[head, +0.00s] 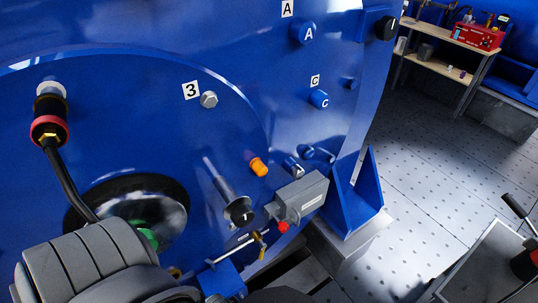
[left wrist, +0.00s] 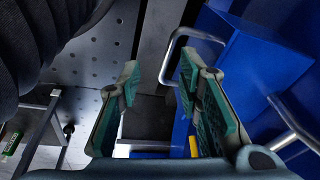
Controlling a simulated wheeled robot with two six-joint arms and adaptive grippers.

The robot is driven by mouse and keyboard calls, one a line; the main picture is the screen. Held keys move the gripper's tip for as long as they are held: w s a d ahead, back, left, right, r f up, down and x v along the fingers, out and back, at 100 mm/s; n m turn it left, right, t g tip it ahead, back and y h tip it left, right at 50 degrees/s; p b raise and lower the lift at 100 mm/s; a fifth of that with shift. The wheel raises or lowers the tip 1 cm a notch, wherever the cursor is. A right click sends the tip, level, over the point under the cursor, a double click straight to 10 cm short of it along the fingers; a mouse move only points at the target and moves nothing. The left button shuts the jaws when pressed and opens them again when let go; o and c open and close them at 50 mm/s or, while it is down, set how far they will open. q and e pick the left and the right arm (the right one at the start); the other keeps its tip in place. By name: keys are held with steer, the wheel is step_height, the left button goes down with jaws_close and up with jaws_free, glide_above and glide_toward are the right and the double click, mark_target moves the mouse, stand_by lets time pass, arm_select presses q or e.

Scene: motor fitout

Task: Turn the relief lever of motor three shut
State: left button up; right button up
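Motor three is the big blue housing with the "3" label (head: 191,90). Low on it, a small brass-yellow lever (head: 262,244) sits by a thin metal rod (head: 232,249); I cannot tell for sure that it is the relief lever, nor its setting. In the left wrist view my left gripper (left wrist: 160,90) is open and empty, its green pads wide apart. A small yellow piece (left wrist: 194,146) shows beside its right finger, partly hidden. In the head view my left arm fills the lower left and its fingertips cannot be made out. My right gripper is in neither view.
A grey box (head: 302,196) with a red button (head: 283,227) and an orange cap (head: 258,166) project near the lever. A black cable (head: 65,175) hangs at left. In the left wrist view a bent metal bar (left wrist: 195,33) stands beyond the fingers.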

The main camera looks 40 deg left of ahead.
arm_select(q)
steer(key=w+r+t+b, duration=0.1)
steer(key=w+r+b, duration=0.2)
steer(key=w+r, duration=0.5)
steer(key=n+y, duration=0.1)
steer(key=n, duration=0.2)
glide_toward(261, 254)
steer(key=shift+t, duration=0.4)
steer(key=b+x, duration=0.5)
steer(key=x, duration=0.2)
steer(key=b+x, duration=0.3)
steer(key=x, duration=0.1)
steer(key=shift+s+f+b, duration=0.2)
steer(key=shift+s+b, duration=0.1)
steer(key=shift+s, duration=0.05)
steer(key=shift+f, duration=0.15)
steer(key=shift+w, duration=0.1)
jaws_close()
